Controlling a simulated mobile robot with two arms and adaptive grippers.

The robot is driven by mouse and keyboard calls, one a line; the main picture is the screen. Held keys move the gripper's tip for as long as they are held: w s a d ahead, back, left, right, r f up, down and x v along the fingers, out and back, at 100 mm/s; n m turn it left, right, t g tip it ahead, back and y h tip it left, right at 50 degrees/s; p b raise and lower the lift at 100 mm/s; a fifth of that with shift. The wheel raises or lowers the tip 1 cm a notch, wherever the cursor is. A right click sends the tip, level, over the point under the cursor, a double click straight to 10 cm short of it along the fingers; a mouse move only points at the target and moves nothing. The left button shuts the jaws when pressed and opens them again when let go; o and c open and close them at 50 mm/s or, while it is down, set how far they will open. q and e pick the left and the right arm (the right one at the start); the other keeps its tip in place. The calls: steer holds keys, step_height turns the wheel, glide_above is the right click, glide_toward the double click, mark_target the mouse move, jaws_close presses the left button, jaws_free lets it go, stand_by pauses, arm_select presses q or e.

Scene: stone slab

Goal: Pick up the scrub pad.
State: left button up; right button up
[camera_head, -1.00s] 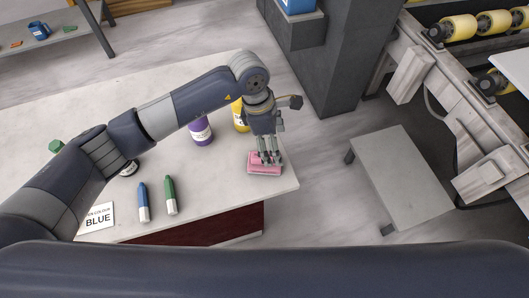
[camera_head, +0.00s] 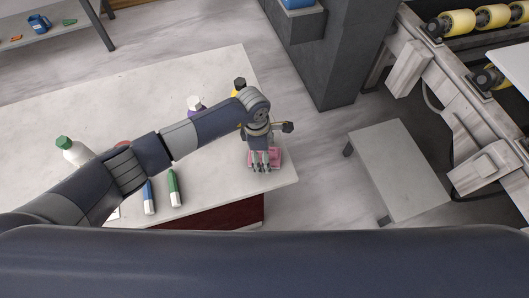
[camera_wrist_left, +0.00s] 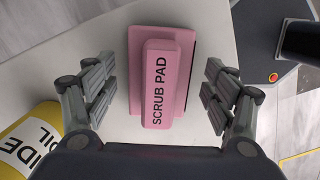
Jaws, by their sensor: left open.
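The pink scrub pad (camera_head: 276,155) lies flat on the stone slab (camera_head: 220,185) near its right end. In the left wrist view the scrub pad (camera_wrist_left: 160,84) shows its raised handle with the label "SCRUB PAD". My left gripper (camera_head: 262,168) is just above the pad in the head view and hides part of it. In the left wrist view the left gripper (camera_wrist_left: 160,95) is open, with one finger pair on each side of the pad and a gap to it. My right gripper is not in view.
A yellow bottle (camera_wrist_left: 32,138) stands close to the gripper's left finger in the wrist view. A purple bottle (camera_head: 194,103), a white bottle with green cap (camera_head: 74,150), a blue marker (camera_head: 149,198) and a green marker (camera_head: 174,188) are on the slab. A low grey table (camera_head: 398,170) stands right.

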arm_select(q)
steer(key=shift+f, duration=0.2)
steer(key=c, duration=1.2)
steer(key=shift+r, duration=0.2)
steer(key=shift+w+r+b, duration=0.15)
steer(key=shift+r+b, duration=0.2)
steer(key=shift+r, duration=0.25)
steer(key=shift+s+d+r+b, duration=0.1)
steer(key=shift+s+r+b, duration=0.45)
steer(key=shift+r, duration=0.4)
steer(key=s+r+b, duration=0.1)
steer(key=s+b, duration=0.2)
steer(key=s, duration=1.2)
steer(key=shift+d+r, duration=0.3)
steer(key=shift+d, duration=0.1)
